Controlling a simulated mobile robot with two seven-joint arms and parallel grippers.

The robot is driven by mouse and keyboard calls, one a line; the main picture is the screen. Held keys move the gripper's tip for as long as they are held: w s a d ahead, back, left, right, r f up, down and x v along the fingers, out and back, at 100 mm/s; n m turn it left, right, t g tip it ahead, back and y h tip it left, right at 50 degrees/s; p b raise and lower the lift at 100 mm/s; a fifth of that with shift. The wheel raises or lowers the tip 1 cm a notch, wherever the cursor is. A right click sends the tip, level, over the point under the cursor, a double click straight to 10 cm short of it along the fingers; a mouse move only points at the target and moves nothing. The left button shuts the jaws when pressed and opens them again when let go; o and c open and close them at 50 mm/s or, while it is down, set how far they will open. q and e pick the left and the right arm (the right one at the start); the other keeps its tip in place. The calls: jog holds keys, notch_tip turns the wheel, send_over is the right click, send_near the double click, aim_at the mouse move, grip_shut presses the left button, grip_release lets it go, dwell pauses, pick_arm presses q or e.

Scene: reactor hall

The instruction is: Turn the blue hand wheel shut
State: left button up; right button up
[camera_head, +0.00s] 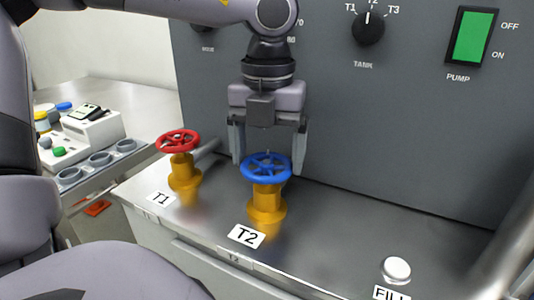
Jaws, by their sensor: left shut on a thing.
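The blue hand wheel (266,168) sits on a yellow valve body (266,206) behind the label T2 on the metal bench. My left gripper (268,160) comes down over it from above, with one finger at the left of the rim and the other at the right. It is shut on the blue wheel. The fingertips are partly behind the wheel. My right gripper is not in view.
A red hand wheel (178,141) on a yellow valve stands to the left, behind label T1. A grey panel with a tank knob (368,28) and a green pump switch (470,37) rises behind. A white fill button (396,269) is at the front right. Bench between T2 and the button is clear.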

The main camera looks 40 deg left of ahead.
pick_arm(q)
jog(key=shift+m, duration=0.6)
jog(key=o, duration=0.9)
jog(key=shift+c, duration=0.2)
